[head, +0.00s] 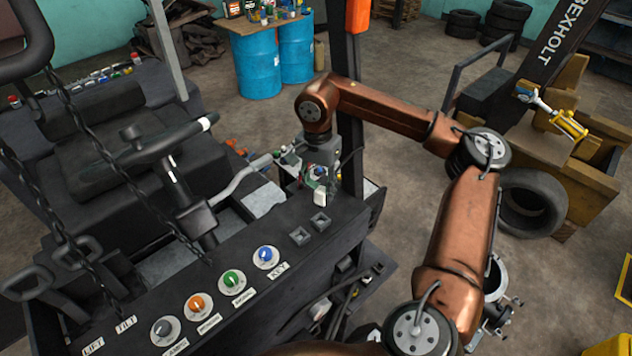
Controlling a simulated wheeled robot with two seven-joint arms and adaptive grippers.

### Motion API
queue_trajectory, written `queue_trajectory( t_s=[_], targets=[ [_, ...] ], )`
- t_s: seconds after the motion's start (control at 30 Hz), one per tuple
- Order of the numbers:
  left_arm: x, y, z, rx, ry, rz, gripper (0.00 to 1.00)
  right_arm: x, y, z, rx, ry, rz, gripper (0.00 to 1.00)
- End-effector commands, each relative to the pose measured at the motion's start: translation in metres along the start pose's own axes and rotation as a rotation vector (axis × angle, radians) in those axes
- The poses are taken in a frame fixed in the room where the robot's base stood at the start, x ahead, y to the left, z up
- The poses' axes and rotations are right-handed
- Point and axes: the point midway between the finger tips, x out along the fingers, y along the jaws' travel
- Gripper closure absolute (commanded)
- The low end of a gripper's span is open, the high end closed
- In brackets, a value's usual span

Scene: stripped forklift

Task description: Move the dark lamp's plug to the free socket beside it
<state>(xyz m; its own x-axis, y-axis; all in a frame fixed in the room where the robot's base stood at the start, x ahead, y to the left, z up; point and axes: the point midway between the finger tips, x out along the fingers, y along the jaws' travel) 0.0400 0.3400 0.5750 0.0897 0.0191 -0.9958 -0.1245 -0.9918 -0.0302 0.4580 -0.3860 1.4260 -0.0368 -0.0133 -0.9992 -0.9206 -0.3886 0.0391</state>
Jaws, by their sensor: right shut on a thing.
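My right gripper (319,180) points down over the far right end of the dark control panel (232,312). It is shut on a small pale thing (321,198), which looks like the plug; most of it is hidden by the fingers. Two dark square sockets, a nearer one (299,236) and a farther one (320,222), sit side by side on the panel just below the gripper. The held plug appears to be above or behind the farther socket; contact cannot be told. My left gripper is not in view.
A dark upright post (351,150) stands close behind the gripper. The steering wheel (165,140) and hanging chains are to the left.

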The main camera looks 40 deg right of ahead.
Motion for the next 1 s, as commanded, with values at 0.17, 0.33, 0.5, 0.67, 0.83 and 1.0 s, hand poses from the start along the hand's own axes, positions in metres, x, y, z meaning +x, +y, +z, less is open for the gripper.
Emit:
queue_trajectory(
  t_s=[0.17,0.33,0.5,0.67,0.83,1.0],
  targets=[
    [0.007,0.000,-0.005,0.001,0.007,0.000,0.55,0.009,-0.002,0.001,-0.001,0.000,0.000,0.93],
    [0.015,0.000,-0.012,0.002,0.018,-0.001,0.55,0.019,-0.002,0.001,-0.002,0.000,0.001,0.93],
    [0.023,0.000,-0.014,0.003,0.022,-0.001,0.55,0.030,-0.003,0.001,-0.002,-0.001,0.001,0.93],
    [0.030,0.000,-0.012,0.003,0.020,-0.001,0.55,0.041,-0.004,0.002,-0.002,-0.001,0.000,0.93],
    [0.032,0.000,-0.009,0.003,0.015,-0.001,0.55,0.044,-0.004,0.002,-0.002,-0.001,0.000,0.93],
    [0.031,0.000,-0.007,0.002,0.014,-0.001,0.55,0.043,-0.004,0.002,-0.002,-0.001,0.000,0.93]
  ],
)
